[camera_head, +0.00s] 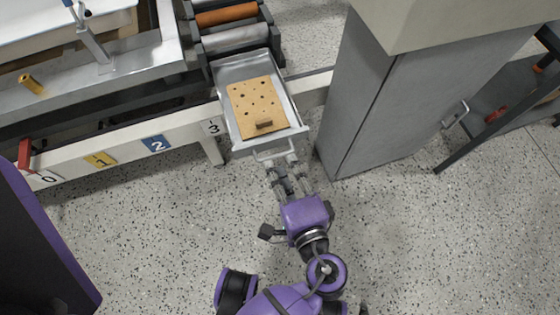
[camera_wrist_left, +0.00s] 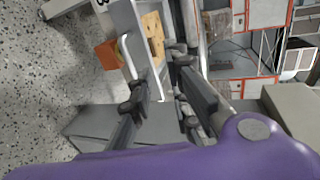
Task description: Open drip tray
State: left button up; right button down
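The drip tray (camera_head: 225,104) is a shallow grey metal drawer. It sticks out toward me from below the rollers, and a tan perforated board (camera_head: 257,100) with a small brown block lies in it. Its handle (camera_head: 272,154) is a thin metal bar on the front face; the handle also shows in the left wrist view (camera_wrist_left: 127,57). My left gripper (camera_head: 283,170) is just in front of the handle. In the left wrist view the gripper (camera_wrist_left: 158,75) has its fingers apart, with the handle near the gap; I cannot tell whether they touch it. My right gripper is not in view.
A tall grey cabinet (camera_head: 385,110) stands close right of the tray. A white rail with numbered plates (camera_head: 157,143) runs left from the tray. Rollers (camera_head: 235,38) sit behind it. A dark shelf frame (camera_head: 500,105) is at the right. The speckled floor in front is clear.

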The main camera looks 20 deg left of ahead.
pick_arm(q)
jog(key=shift+v, duration=1.05)
jog(key=shift+f, duration=0.1)
jog(key=shift+p, duration=0.3)
